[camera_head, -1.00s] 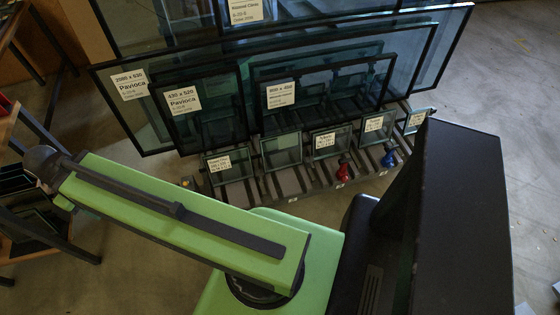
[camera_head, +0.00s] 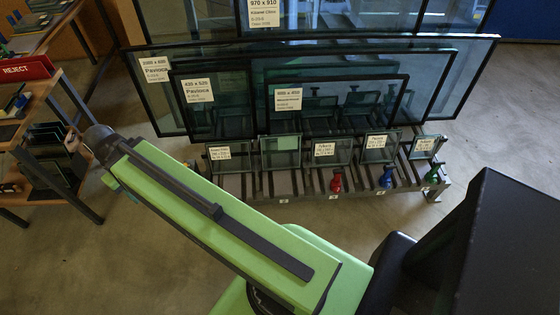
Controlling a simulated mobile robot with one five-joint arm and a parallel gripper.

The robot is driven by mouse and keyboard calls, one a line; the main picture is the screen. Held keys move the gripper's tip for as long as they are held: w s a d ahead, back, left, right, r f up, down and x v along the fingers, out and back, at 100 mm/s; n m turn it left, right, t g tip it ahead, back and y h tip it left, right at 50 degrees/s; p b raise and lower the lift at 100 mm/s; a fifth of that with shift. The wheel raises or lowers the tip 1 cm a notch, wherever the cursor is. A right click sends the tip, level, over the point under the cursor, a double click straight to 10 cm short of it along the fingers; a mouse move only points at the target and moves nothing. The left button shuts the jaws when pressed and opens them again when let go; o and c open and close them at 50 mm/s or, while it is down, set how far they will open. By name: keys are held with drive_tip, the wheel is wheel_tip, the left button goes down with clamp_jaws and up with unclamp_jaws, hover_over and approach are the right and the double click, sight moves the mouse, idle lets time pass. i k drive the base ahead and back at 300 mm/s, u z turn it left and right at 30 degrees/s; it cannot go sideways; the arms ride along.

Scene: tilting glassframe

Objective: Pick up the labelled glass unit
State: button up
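Several labelled glass units stand on a rack (camera_head: 300,205) ahead; I cannot tell which one the task means. Small dark-framed units stand in the front row, such as the left one (camera_head: 244,162), the middle one (camera_head: 344,154) and the right one (camera_head: 438,144). Behind them are larger labelled panes: the 430 x 520 pane (camera_head: 228,118), the 800 x 400 pane (camera_head: 322,128) and a wide pane (camera_head: 153,104). A still taller labelled pane (camera_head: 320,15) is cut off at the top. My green arm reaches up-left from the bottom, short of the rack. My gripper does not show.
Red (camera_head: 336,182), blue (camera_head: 385,178) and green (camera_head: 432,175) pieces stand at the rack's front. A wooden bench (camera_head: 55,95) with a red REJECT sign (camera_head: 27,69) and dark legs is at left. Bare floor (camera_head: 490,130) lies right of the rack.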

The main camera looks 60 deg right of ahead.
sight(278, 152)
drive_tip(key=z, duration=0.1)
drive_tip(key=i, duration=0.95)
drive_tip(key=u, duration=0.05)
